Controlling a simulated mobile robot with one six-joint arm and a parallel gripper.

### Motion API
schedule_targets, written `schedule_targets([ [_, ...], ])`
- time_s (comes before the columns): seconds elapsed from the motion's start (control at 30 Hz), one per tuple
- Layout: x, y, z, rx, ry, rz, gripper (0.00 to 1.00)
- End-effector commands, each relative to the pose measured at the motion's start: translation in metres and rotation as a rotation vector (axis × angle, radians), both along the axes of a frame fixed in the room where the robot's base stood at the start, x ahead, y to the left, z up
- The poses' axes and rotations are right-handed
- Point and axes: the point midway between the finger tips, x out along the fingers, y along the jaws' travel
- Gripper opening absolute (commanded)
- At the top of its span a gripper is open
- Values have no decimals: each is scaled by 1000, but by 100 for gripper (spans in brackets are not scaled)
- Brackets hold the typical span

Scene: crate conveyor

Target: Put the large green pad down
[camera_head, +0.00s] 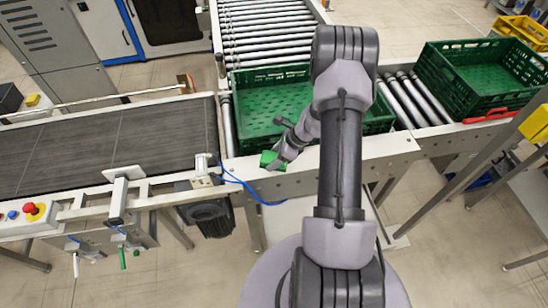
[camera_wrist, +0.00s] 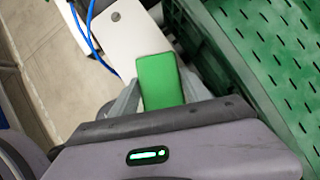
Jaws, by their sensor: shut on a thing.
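The large green pad (camera_wrist: 160,80) is a flat-faced green block. It sits between the two fingers of my gripper (camera_wrist: 152,98), which is shut on it. In the head view the pad (camera_head: 269,159) is at the end of my gripper (camera_head: 277,162), over the pale metal edge of the conveyor frame (camera_head: 240,170). That pale surface (camera_wrist: 128,35) also shows beyond the pad in the wrist view. I cannot tell whether the pad touches it. The pad's near end is hidden by the gripper body in the wrist view.
A green crate (camera_head: 247,98) stands on the rollers just behind my gripper, partly hidden by my arm. Another green crate (camera_head: 447,88) stands at the right. A dark belt (camera_head: 100,145) runs at the left. A blue cable (camera_head: 240,181) hangs close to the pad.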

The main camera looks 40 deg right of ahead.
Motion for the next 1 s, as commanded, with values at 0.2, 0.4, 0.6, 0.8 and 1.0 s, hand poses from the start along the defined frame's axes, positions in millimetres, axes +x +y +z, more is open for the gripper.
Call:
schedule_targets([
  [0.2,0,0,0,0,0,0,77],
  [0.4,0,0,0,0,0,0,77],
  [0.6,-10,-11,30,-4,-2,-2,77],
  [0.8,-32,-30,79,-2,-2,-3,77],
  [1.0,-43,-39,105,-1,-1,0,77],
])
